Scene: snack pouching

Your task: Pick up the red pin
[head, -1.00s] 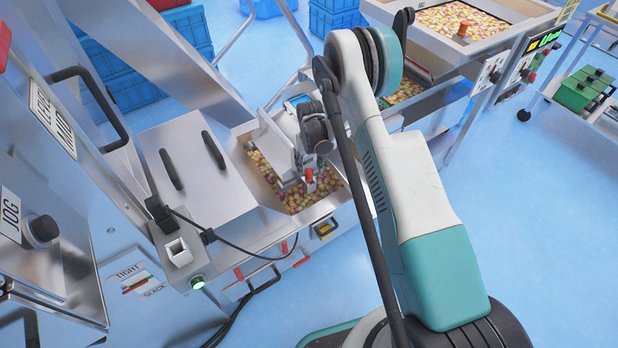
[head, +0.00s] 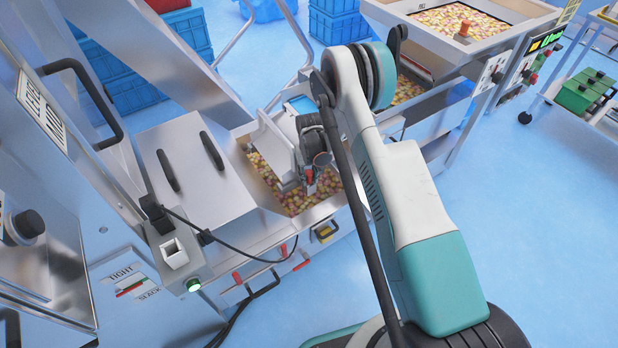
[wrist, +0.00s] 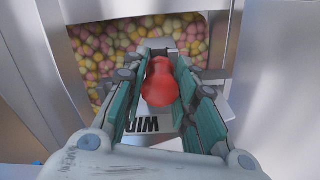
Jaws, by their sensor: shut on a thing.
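The red pin (wrist: 160,83) has a rounded red knob and sits between the two fingers of my gripper (wrist: 161,92) in the wrist view. The green-padded fingers are closed on its sides. In the head view a small part of the red pin (head: 309,177) shows beneath my gripper (head: 308,183), over the metal hopper (head: 262,205) of coloured snacks. The lower part of the pin is hidden, so I cannot tell whether it is still seated. A pale plate (wrist: 147,124) with black lettering lies behind the fingers.
A metal box with two black handles (head: 188,165) stands left of the hopper. A black cable (head: 235,252) runs across the front. Red-tipped levers (head: 237,277) are below. Blue crates (head: 333,20) stand behind. Open blue floor lies to the right.

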